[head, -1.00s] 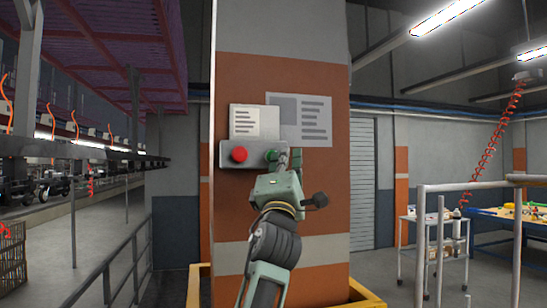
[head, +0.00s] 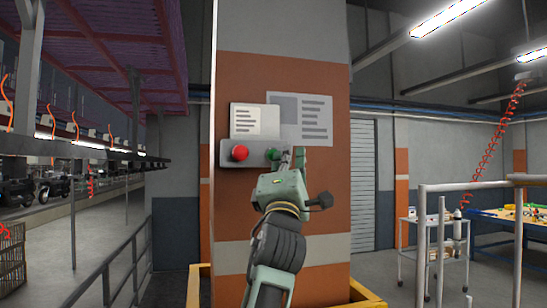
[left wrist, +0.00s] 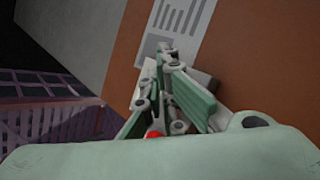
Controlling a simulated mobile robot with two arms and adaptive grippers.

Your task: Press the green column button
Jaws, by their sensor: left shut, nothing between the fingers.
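The green button (head: 272,154) sits at the right side of a grey control box on the column. The red button (head: 240,153) is at the box's left side and shows in the left wrist view (left wrist: 153,134). My left gripper (head: 292,157) is shut and empty, its fingers pointing at the column just right of the green button in the head view. They cover the box's right end; whether they touch the button or box I cannot tell. In the left wrist view the fingers (left wrist: 165,75) hide the green button. My right gripper is not in view.
Two paper notices (head: 304,119) hang above the box. A yellow guard (head: 200,272) surrounds the column's foot. Grey railings stand left (head: 115,272) and right (head: 470,188).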

